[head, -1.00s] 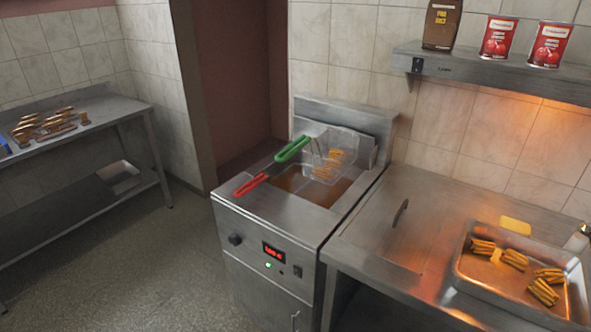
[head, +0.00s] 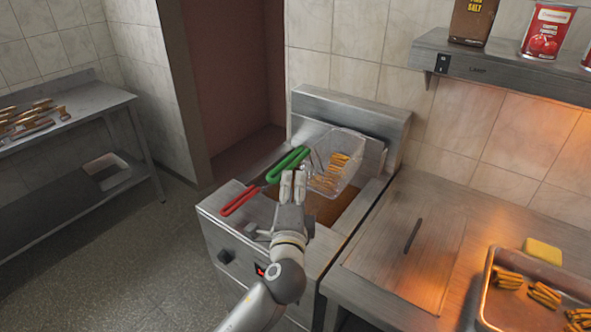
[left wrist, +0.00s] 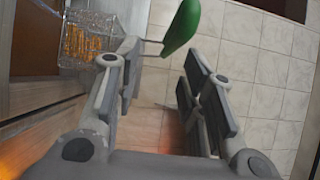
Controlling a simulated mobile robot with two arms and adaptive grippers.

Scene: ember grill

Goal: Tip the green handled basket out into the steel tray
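The green handle (head: 287,164) belongs to a wire basket (head: 350,178) holding fries, raised over the fryer. My left gripper (head: 292,177) is at the handle in the head view, its fingers pointing up toward it. In the left wrist view the fingers of my left gripper (left wrist: 162,62) are apart and empty. The green handle (left wrist: 182,27) shows just beyond the fingertips, and the basket (left wrist: 88,38) is at upper left. The steel tray (head: 486,290) lies at lower right with several bunches of fries, partly cut off. My right gripper is not in view.
A red handle (head: 240,201) lies beside the green one on the fryer (head: 225,225). The counter (head: 440,215) between fryer and tray is mostly clear, with a raised bar handle. A yellow block (head: 542,251) sits behind the tray. A shelf (head: 520,68) with cans hangs above.

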